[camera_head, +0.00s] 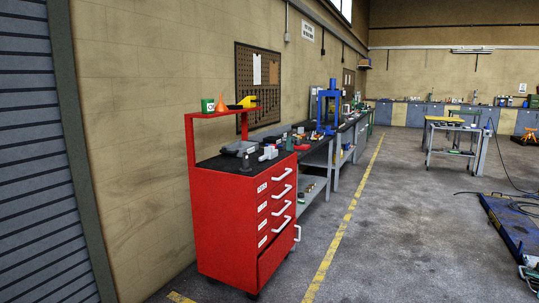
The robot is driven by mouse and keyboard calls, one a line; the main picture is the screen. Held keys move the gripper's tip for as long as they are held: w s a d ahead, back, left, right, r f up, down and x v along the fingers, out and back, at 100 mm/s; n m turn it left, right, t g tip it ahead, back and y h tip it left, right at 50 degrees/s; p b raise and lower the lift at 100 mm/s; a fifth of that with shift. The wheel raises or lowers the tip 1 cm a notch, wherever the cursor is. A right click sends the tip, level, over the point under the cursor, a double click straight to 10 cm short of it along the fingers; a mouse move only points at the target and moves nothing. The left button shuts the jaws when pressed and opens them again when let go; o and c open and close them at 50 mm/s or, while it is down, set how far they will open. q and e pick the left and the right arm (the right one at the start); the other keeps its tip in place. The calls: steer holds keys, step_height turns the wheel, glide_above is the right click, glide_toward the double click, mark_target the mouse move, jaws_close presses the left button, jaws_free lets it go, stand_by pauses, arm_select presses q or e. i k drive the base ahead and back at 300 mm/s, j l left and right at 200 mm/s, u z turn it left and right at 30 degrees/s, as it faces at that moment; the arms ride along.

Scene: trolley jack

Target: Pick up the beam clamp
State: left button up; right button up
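I cannot single out the beam clamp for certain at this distance. A small light-grey metal piece (268,153) lies on the black top of the red tool trolley (228,215) and may be it. To its left on the same top are a flat grey object (238,148) and a small dark upright item (246,162). Neither of my grippers is in view.
The trolley's raised shelf (215,114) holds a green can (208,105), an orange funnel (221,103) and a yellow-black tool (244,103). A workbench with a blue press (328,108) stands behind. A blue platform (515,228) is at right. The floor between is clear.

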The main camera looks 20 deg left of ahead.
mark_target(268, 154)
steer(key=i+l+u, duration=0.1)
steer(key=i, duration=1.45)
steer(key=i+z, duration=0.1)
steer(key=i, duration=0.95)
steer(key=i+j+z, duration=0.1)
steer(key=i, duration=0.95)
steer(key=i+u, duration=0.4)
steer(key=i+l+u, duration=0.25)
steer(key=u, duration=0.15)
steer(key=i+l+u, duration=0.4)
steer(key=i+j, duration=0.05)
steer(key=j, duration=0.05)
